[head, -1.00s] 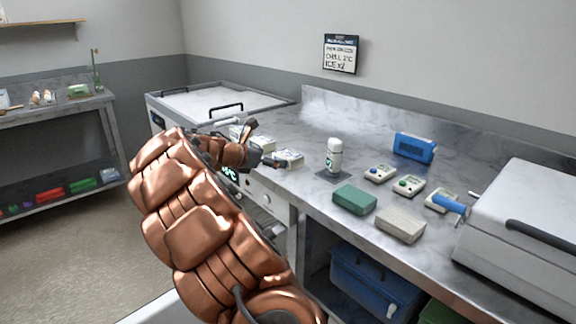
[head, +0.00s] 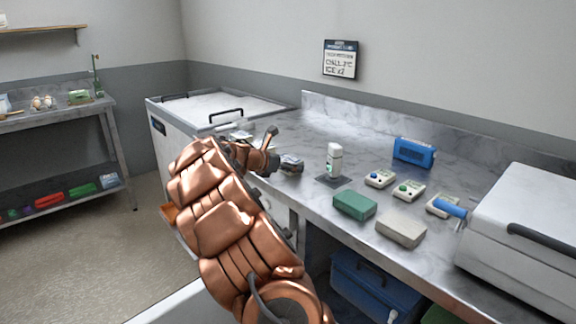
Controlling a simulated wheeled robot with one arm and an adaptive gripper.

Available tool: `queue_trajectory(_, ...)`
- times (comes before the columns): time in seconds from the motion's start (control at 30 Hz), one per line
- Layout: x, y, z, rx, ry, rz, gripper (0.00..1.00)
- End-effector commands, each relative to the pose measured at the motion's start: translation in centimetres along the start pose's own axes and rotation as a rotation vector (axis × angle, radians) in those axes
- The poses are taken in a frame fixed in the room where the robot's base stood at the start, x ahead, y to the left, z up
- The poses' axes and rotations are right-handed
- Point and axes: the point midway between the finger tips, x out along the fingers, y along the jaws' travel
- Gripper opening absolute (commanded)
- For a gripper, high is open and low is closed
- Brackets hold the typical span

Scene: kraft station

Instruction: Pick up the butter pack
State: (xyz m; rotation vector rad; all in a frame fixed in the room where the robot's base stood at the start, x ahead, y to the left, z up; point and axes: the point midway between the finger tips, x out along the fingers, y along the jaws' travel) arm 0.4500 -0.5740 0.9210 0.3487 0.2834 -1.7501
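My gripper (head: 274,148) is at the left part of the steel counter, low over its top, with its dark fingers spread apart. A small pale pack with a greyish front (head: 291,163) is right beside the lower finger. It may be the butter pack, but its label is too small to read. I cannot tell whether the finger touches it. Another pale pack (head: 240,134) shows partly behind my gripper. My copper arm hides part of the counter's front edge.
A white bottle (head: 334,160) stands on a dark pad right of the gripper. A green block (head: 355,204), a beige block (head: 401,228), small button devices (head: 380,179) and a blue case (head: 414,152) lie farther right. A lidded white box (head: 525,215) fills the right end.

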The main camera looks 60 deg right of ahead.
Motion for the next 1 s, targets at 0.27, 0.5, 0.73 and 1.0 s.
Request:
queue_trajectory(0.27,-0.03,0.01,-0.02,0.000,0.000,0.000,0.79)
queue_trajectory(0.5,-0.03,0.00,-0.03,0.000,0.000,0.000,0.54)
queue_trajectory(0.73,-0.04,-0.01,-0.01,0.000,0.000,-0.001,0.46)
queue_trajectory(1.0,-0.51,0.06,0.96,0.000,-0.001,0.000,0.45)
